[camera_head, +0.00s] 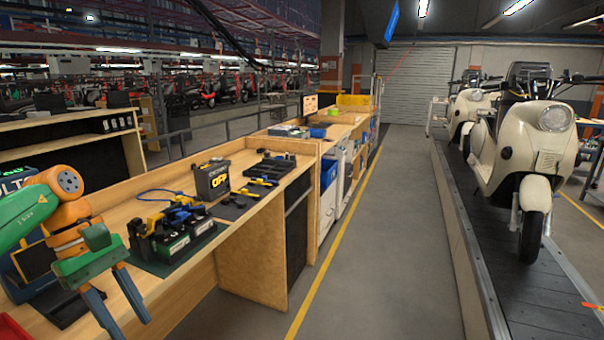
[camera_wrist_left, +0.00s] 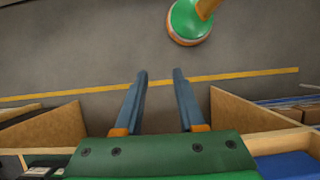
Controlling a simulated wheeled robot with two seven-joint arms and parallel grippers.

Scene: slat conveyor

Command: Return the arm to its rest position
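My left arm comes in from the left in the head view, with green and orange links. Its gripper (camera_head: 127,326) hangs over the front edge of the wooden workbench (camera_head: 262,213), pointing down, with two blue-grey fingers apart. In the left wrist view the fingers of the left gripper (camera_wrist_left: 160,76) are spread with nothing between them, and grey floor lies beyond. My right gripper does not show in either view.
A battery (camera_head: 212,180), a charger-like block (camera_head: 172,236) and a dark tray (camera_head: 270,165) stand on the workbench. A grey aisle (camera_head: 384,230) lies clear to the right. Cream scooters (camera_head: 532,150) stand on the slat conveyor (camera_head: 500,255).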

